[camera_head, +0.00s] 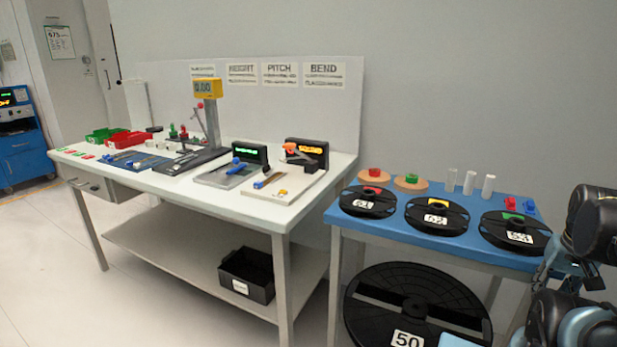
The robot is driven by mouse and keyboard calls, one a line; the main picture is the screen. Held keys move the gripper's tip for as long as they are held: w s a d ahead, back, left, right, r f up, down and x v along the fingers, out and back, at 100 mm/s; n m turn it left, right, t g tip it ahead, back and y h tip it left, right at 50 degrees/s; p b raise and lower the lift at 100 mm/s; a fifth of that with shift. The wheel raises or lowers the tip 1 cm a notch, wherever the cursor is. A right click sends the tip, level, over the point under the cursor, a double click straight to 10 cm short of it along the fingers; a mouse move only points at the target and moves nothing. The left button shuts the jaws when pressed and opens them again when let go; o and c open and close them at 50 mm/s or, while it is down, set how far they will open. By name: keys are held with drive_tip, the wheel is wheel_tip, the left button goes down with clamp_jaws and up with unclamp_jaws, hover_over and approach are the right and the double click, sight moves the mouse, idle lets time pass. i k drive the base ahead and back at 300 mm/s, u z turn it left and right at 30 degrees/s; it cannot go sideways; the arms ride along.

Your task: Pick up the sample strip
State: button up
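I cannot single out the sample strip with certainty. Small pale pieces lie on a blue mat (118,162) on the white workbench (222,196), too small to identify. A small blue and tan piece (267,180) lies on the pale plate of the right-hand gauge, under the BEND sign; I cannot tell whether it is a strip. Black and teal links of my arm show at the right edge, beside the blue table (350,215). My gripper's fingers are not in view.
Three black spools (437,216) stand on the blue table, with white cylinders behind. A large black reel (375,318) is below. The bench holds a yellow-topped height gauge (207,89) and red (128,139) and green bins. A black bin (247,275) sits on its shelf. Floor at left is clear.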

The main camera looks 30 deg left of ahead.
sight(257, 185)
drive_tip(key=z, duration=0.5)
drive_tip(key=k, duration=1.4)
drive_tip(key=u, duration=1.9)
drive_tip(key=i, duration=1)
drive_tip(key=z, duration=0.05)
